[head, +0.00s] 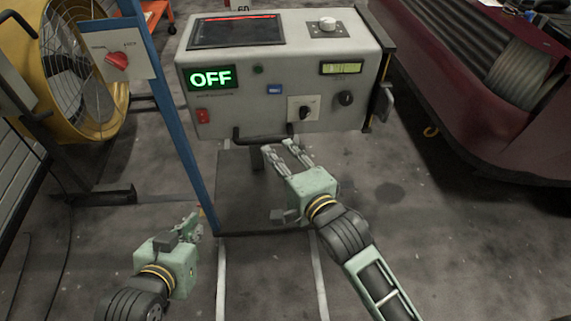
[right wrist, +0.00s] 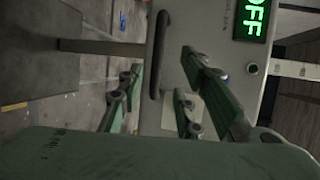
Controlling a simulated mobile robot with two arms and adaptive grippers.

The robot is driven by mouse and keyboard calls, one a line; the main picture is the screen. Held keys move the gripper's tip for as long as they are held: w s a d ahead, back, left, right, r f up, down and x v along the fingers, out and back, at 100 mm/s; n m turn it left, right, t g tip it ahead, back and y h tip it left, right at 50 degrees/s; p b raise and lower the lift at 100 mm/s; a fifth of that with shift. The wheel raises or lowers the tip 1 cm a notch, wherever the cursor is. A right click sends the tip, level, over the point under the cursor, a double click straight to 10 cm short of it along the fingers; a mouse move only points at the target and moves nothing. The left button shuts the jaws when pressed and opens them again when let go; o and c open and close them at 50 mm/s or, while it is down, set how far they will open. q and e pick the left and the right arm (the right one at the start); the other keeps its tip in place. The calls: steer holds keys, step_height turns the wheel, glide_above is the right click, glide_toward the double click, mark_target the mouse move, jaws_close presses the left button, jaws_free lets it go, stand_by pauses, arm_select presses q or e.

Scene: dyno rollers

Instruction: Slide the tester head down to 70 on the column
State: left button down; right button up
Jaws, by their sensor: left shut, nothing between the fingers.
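The tester head (head: 285,100) is a pale grey box with a dark screen on top, a green OFF display (head: 210,77) and several knobs. A dark bar handle (head: 240,136) juts from its lower front edge. The handle also shows in the right wrist view (right wrist: 158,50). My right gripper (head: 283,147) is open just below the head's lower edge, its fingers pointing at the handle. In the right wrist view the handle lies ahead, between the spread fingers; I see no grip on it. My left gripper (head: 195,222) is shut and empty, low at the left, apart from the head.
A blue post (head: 170,105) with a red-knob switch box (head: 117,55) stands left of the head. A yellow fan (head: 75,65) is behind it. A dark red machine with rollers (head: 480,110) fills the right. A partly cut-off label reading 60 (head: 243,6) shows above the head.

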steer(key=v, duration=0.2)
steer(key=shift+s+d+r, duration=0.1)
steer(key=shift+s, duration=0.15)
stand_by(0.4)
